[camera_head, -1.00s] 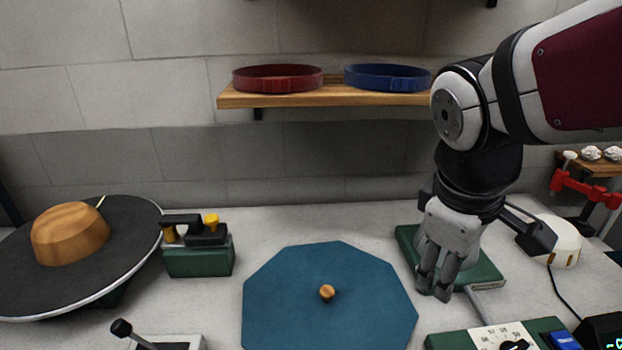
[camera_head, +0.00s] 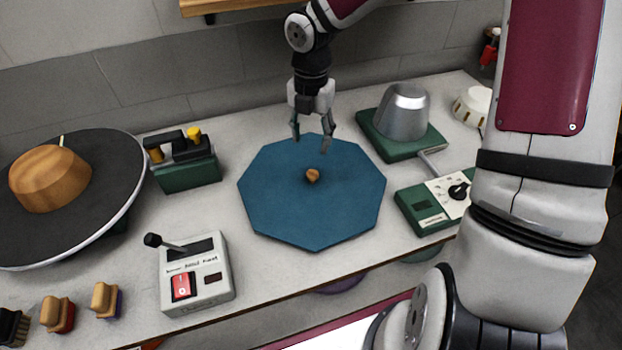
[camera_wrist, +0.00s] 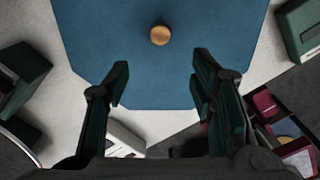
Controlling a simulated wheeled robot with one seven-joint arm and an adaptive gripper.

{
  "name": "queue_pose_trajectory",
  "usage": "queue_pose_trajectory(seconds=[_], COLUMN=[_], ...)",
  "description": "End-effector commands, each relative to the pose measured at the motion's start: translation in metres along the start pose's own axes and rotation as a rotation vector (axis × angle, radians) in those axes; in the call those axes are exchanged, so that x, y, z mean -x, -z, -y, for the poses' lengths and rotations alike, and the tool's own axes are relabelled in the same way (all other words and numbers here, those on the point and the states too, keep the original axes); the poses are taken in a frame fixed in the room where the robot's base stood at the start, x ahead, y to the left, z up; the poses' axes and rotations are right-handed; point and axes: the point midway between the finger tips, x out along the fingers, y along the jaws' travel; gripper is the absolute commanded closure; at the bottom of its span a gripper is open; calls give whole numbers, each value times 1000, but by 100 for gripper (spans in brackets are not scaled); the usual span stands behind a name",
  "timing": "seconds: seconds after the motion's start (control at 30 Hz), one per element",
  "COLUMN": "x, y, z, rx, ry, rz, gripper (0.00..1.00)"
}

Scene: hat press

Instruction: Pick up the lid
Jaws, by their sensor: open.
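The lid (camera_head: 285,200) is a blue octagonal plate with a small round wooden knob (camera_head: 312,176) at its middle. It lies flat in the middle of the bench. My gripper (camera_head: 312,146) is open and empty above the lid's far part, fingers pointing down, apart from the knob. In the wrist view the lid (camera_wrist: 110,50) fills the top middle. The knob (camera_wrist: 160,35) lies beyond the fingertips, roughly midway between the two fingers sideways.
A metal dome on a green base (camera_head: 404,110) stands right of the lid, with a green control box (camera_head: 432,208) in front. A lever box (camera_head: 197,275) is at front left. A green device (camera_head: 187,173) and a wooden hat block (camera_head: 50,178) on a dark disc stand left.

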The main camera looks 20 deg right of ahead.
Motion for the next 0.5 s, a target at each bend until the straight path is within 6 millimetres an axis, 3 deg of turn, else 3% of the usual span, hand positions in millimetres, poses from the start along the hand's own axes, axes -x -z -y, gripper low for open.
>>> queue_pose_trajectory(seconds=[0.3, 0.5], x=[-54, -80], y=[0, 0], z=[-1, 0], rx=[9, 9], ry=[0, 0], rz=[-6, -5], gripper=[50, 50])
